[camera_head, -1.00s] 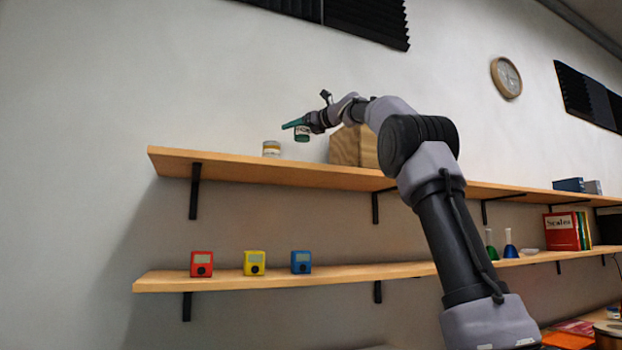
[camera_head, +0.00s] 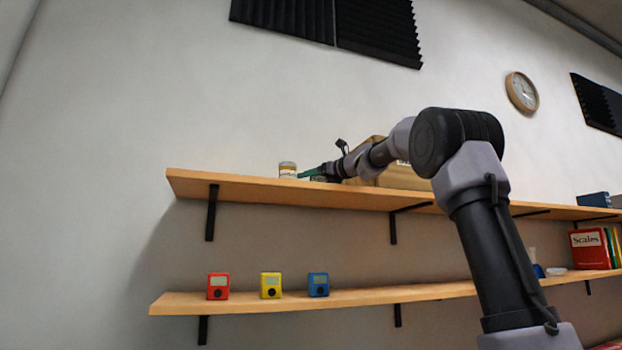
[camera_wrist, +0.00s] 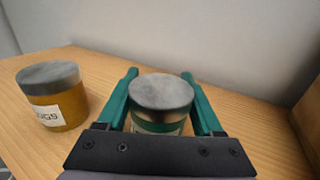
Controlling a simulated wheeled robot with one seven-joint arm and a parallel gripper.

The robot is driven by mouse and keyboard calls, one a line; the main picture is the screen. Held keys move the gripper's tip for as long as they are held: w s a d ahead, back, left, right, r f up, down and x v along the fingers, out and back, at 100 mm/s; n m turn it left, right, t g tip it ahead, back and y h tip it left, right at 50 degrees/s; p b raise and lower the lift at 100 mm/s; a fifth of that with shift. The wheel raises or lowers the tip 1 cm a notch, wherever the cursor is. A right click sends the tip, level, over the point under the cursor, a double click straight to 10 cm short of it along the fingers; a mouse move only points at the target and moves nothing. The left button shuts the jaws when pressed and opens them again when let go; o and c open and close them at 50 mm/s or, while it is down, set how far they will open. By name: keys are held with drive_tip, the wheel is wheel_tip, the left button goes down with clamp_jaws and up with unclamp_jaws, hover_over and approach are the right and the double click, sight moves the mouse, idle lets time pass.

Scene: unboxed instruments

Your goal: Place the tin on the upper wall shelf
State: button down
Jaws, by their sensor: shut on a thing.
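My gripper (camera_head: 312,175) is over the upper wall shelf (camera_head: 230,186), beside a wooden box. In the wrist view its green fingers (camera_wrist: 159,76) are shut on a tin (camera_wrist: 161,93) with a grey lid and a green side. The tin is upright between the fingers, at or just above the shelf top; I cannot tell whether it touches. In the head view the tin is mostly hidden behind the fingers. A second tin, mustard-coloured with a grey lid (camera_wrist: 50,95), stands on the shelf to the left, apart from the held one; it also shows in the head view (camera_head: 287,170).
The wooden box (camera_head: 405,178) stands right of my gripper. The upper shelf is bare left of the mustard tin. The lower shelf (camera_head: 250,302) holds red (camera_head: 218,286), yellow (camera_head: 270,285) and blue (camera_head: 318,285) devices. The wall is close behind.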

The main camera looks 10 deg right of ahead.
drive_tip(key=shift+c, duration=0.2)
unclamp_jaws()
drive_tip(key=shift+f, duration=0.1)
drive_tip(key=v, duration=1.2)
drive_tip(key=shift+d, duration=0.1)
